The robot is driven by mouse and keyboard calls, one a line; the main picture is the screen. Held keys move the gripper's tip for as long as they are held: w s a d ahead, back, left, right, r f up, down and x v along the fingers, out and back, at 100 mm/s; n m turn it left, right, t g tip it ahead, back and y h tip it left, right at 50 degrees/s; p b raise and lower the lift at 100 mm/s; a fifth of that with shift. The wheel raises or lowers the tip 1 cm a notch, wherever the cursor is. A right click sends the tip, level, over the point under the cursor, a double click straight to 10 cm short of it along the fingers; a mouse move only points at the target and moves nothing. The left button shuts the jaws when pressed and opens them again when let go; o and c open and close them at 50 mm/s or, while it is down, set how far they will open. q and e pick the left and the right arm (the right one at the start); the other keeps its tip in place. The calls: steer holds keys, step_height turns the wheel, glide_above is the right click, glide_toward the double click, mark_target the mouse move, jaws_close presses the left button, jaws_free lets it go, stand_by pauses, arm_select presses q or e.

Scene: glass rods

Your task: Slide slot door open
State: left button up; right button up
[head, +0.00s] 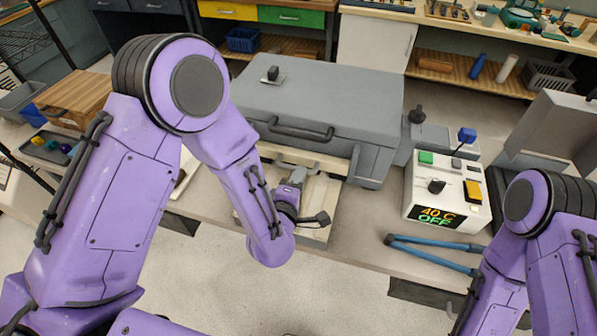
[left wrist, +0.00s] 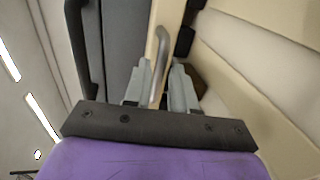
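The slot door shows in the left wrist view as a narrow cream panel (left wrist: 152,45) with a curved metal handle (left wrist: 161,48). My left gripper (left wrist: 160,82) has its two grey fingers apart, one on each side of the handle. A narrow gap seems to remain around the handle; I cannot tell whether a finger touches it. In the head view my left gripper (head: 294,180) is at the cream front section under the grey machine (head: 320,95), and my wrist hides part of it. My right arm shows at the right edge, but its gripper is out of view.
A white control box (head: 447,190) reading 40 C and OFF stands right of the machine. Blue tongs (head: 430,250) lie in front of it. The machine's lid has a dark handle (head: 300,130). A wooden box (head: 75,98) and a dark tray (head: 47,147) are at left.

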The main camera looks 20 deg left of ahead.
arm_select(q)
steer(key=shift+x, duration=1.1)
steer(key=shift+s+a, duration=0.1)
steer(key=shift+s, duration=0.05)
steer(key=shift+s, duration=0.1)
jaws_close()
step_height(320, 180, up, 4)
steer(key=p, duration=0.3)
steer(key=shift+r, duration=0.2)
jaws_free()
steer(key=shift+f, duration=0.1)
